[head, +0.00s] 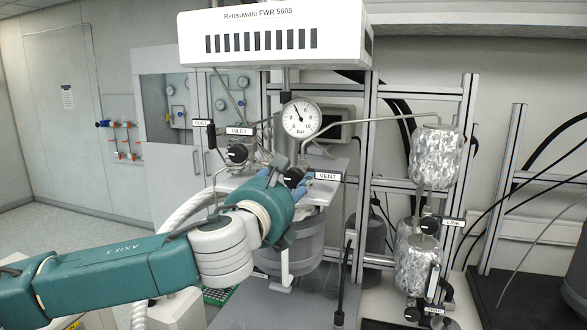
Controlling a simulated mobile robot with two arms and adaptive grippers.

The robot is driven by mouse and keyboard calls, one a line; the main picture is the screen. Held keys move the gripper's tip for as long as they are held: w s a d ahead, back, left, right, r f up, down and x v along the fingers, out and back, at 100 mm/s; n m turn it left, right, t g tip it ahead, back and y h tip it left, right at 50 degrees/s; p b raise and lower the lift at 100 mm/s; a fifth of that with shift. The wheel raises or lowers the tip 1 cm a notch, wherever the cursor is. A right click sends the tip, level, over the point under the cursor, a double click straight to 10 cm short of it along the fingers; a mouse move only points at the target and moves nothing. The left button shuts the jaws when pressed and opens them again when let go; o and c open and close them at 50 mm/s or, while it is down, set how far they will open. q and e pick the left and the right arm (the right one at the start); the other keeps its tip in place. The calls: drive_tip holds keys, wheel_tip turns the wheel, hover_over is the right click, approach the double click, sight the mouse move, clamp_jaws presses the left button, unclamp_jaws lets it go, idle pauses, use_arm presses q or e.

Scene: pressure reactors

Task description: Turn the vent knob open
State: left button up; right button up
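The vent knob (294,177) is a black knob on the reactor head, just left of the white VENT label (327,177). My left arm reaches in from the lower left. Its teal wrist ends just below and left of the vent knob. My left gripper (279,168) is at the vent knob, mostly hidden behind the wrist. I cannot tell whether its fingers touch the knob, or whether they are open or shut. The knob's turn position is not clear. My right gripper is not in view.
A round pressure gauge (301,118) stands above the knob, its needle pointing up and left. The INLET knob (237,153) is to the left. A metal pipe runs right to a foil-wrapped vessel (436,156). The grey reactor vessel (305,235) sits below; frame posts stand close by.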

use_arm(q)
drive_tip(key=shift+w+d, duration=0.2)
drive_tip(key=shift+w, duration=0.6)
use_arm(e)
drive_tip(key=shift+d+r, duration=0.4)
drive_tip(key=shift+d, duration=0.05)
